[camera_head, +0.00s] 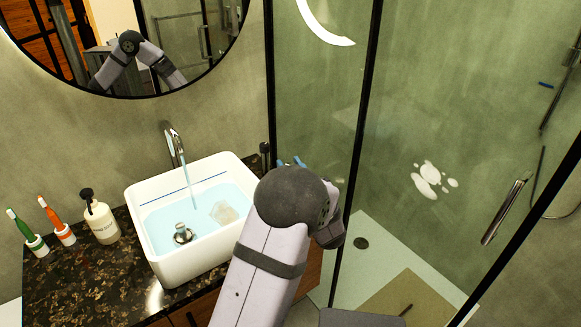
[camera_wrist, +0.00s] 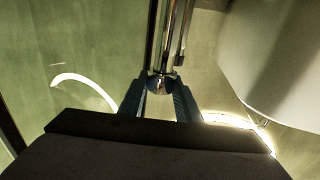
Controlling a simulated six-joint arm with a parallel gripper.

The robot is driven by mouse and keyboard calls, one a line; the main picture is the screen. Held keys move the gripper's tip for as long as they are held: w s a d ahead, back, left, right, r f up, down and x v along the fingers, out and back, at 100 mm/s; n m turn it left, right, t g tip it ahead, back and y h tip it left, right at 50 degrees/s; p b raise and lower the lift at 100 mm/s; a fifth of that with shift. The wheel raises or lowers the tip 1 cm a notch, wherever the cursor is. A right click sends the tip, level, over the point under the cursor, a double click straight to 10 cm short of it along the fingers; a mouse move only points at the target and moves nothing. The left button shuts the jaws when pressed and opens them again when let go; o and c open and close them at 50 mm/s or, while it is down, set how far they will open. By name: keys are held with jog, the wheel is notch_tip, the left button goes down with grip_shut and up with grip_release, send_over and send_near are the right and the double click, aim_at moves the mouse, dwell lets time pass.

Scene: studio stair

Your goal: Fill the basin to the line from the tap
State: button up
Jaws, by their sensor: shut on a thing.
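The white basin (camera_head: 146,240) stands on a dark counter and holds pale blue water (camera_head: 165,219). A blue line (camera_head: 198,183) runs on its inner back wall, with the water surface a little below it. The chrome tap (camera_head: 171,140) at the back is running in a thin stream. My gripper (camera_head: 291,162) is right of the basin, mostly hidden by my arm. In the wrist view my gripper (camera_wrist: 160,92) is shut on a chrome handle (camera_wrist: 161,82); I cannot tell how it joins the tap. A metal drain stopper (camera_head: 183,234) and a beige patch (camera_head: 223,213) show in the basin.
A glass shower panel (camera_head: 310,100) rises close behind my gripper. A round mirror (camera_head: 190,40) hangs above.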

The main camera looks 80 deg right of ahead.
jog(key=shift+s+n+t+y, duration=0.1)
jog(key=shift+n+t+y, duration=0.65)
jog(key=shift+t, duration=0.25)
jog(key=shift+r+n+t, duration=0.1)
jog(key=shift+n+t, duration=0.15)
jog(key=shift+t, duration=0.05)
jog(key=o, duration=1.1)
jog(key=shift+c, duration=0.2)
jog(key=shift+r+p, duration=0.45)
jog(key=shift+r, duration=4.55)
